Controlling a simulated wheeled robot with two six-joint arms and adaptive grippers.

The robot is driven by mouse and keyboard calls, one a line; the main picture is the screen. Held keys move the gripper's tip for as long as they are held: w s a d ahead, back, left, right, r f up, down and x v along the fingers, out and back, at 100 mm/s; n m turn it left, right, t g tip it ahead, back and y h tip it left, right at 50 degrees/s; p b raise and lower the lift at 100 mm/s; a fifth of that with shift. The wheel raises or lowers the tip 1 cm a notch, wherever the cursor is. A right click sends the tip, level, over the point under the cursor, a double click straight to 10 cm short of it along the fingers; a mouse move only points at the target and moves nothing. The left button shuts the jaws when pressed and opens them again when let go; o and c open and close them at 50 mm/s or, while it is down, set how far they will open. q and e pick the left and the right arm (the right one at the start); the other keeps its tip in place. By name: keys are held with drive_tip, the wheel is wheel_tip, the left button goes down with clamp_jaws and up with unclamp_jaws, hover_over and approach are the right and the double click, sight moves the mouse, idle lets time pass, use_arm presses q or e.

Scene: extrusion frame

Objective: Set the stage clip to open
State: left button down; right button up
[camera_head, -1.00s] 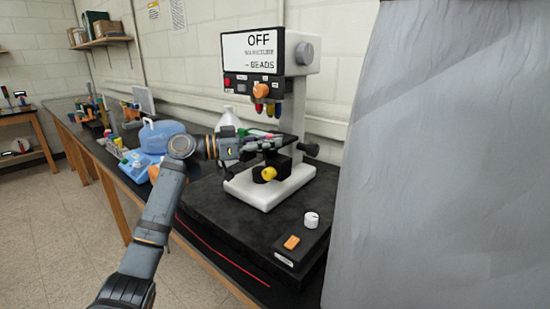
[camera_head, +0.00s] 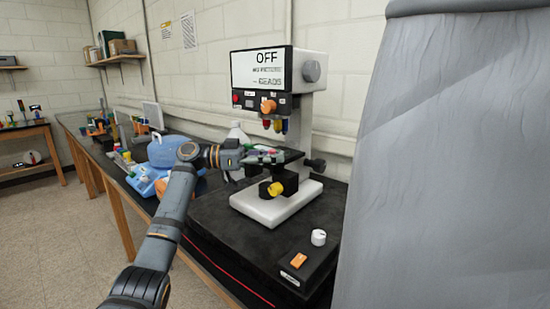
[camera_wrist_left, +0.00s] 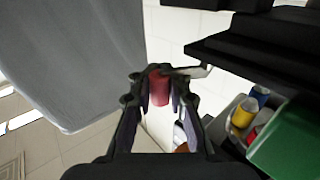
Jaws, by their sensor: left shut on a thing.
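The microscope (camera_head: 307,108) is white and black, with a display reading OFF. Its dark stage (camera_head: 291,155) sits above the white foot. My left gripper (camera_head: 268,156) is at the stage's left side. In the left wrist view, the left gripper (camera_wrist_left: 159,92) is shut on a small red knob (camera_wrist_left: 159,86). A thin pale metal strip (camera_wrist_left: 196,72) runs from beside the knob toward the black stage part; this looks like the stage clip. Whether the clip is open or closed is unclear. My right gripper is in neither view.
A yellow focus knob (camera_head: 276,189) is below the stage. A black platform (camera_head: 225,222) bears the microscope and a control box with an orange switch (camera_head: 298,260). A grey sheet-like surface (camera_head: 445,160) fills the right.

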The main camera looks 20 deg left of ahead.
use_arm(q)
drive_tip(key=c, duration=1.3)
unclamp_jaws()
drive_tip(key=v, duration=1.2)
